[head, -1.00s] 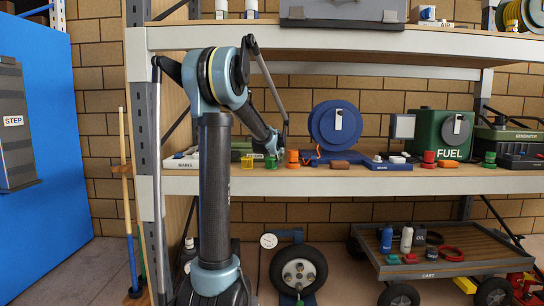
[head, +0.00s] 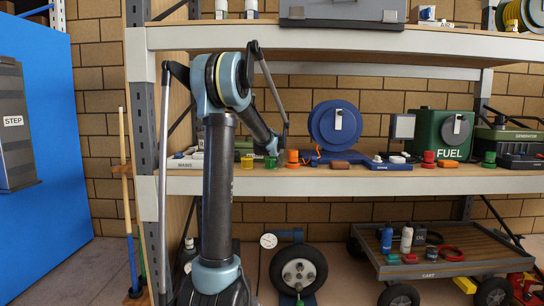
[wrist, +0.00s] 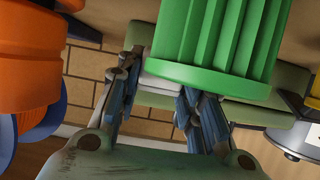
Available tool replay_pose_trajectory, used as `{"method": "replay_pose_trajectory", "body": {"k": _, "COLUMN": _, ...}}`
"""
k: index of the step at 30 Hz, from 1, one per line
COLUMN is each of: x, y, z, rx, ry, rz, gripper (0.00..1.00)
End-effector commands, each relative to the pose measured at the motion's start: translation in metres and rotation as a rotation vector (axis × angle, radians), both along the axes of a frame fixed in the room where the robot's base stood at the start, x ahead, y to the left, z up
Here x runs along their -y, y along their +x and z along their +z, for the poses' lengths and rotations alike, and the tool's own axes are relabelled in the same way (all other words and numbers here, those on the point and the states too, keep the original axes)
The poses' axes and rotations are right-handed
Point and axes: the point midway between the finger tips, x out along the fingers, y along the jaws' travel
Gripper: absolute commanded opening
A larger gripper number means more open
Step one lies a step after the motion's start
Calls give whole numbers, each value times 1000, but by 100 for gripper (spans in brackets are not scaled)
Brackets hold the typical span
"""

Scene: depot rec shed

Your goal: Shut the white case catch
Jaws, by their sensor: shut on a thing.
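My gripper (wrist: 157,103) shows from behind in the wrist view, its two dark-blue fingers closed around a small whitish piece. That piece looks like the white catch (wrist: 168,91), lying against a pale green case (wrist: 255,112). The green knob in front hides part of both, so the catch's exact position cannot be told. In the head view my gripper (head: 272,150) is low over the shelf, and the pale green case (head: 243,146) shows partly behind my arm.
A ribbed green knob (wrist: 220,40) is very close to my fingers, with an orange knob (wrist: 35,50) at the left. On the shelf (head: 420,183) stand a yellow knob (head: 247,163), a blue reel (head: 335,126) and a green fuel can (head: 442,132).

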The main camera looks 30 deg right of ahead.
Motion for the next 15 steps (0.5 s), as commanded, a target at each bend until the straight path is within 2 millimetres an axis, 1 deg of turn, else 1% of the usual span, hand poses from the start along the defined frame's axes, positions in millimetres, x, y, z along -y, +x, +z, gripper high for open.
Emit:
{"method": "replay_pose_trajectory", "body": {"k": 5, "x": -2, "y": 4, "z": 2, "rx": -33, "ry": 21, "rz": 7, "gripper": 10}}
{"method": "replay_pose_trajectory", "body": {"k": 15, "x": 0, "y": 9, "z": 10, "rx": -198, "ry": 123, "rz": 8, "gripper": 10}}
